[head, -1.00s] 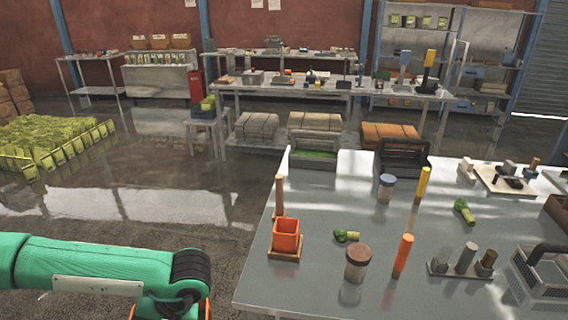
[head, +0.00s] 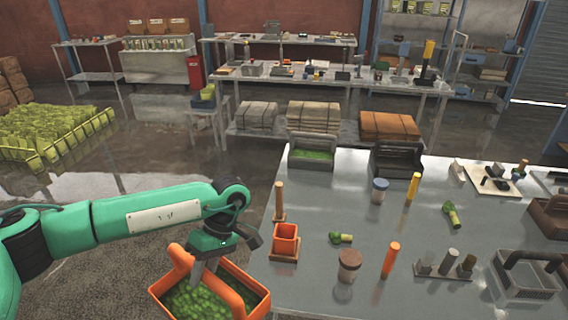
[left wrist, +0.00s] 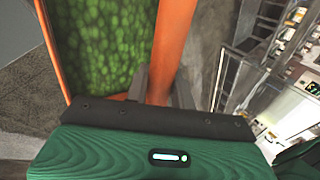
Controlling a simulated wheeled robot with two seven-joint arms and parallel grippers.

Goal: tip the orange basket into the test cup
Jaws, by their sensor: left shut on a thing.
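The orange basket (head: 258,291) is full of green pieces and hangs beside the left edge of the table, at the bottom of the head view. My left gripper (head: 207,272) is shut on the basket's orange handle. In the left wrist view the handle (left wrist: 172,45) runs between the fingers, and the green contents (left wrist: 105,45) show beside it. The small square orange cup (head: 286,232), which looks like the test cup, stands on a wooden base to the upper right of the basket, apart from it. I cannot see inside the cup fully. My right gripper is not in view.
A wooden peg (head: 279,203) stands behind the cup. A brown-lidded jar (head: 349,266), an orange cylinder (head: 390,261) and a green-tipped piece (head: 341,238) are to its right. A grey bin (head: 312,154) stands at the table's back. The grey table (head: 320,200) has bare room between them.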

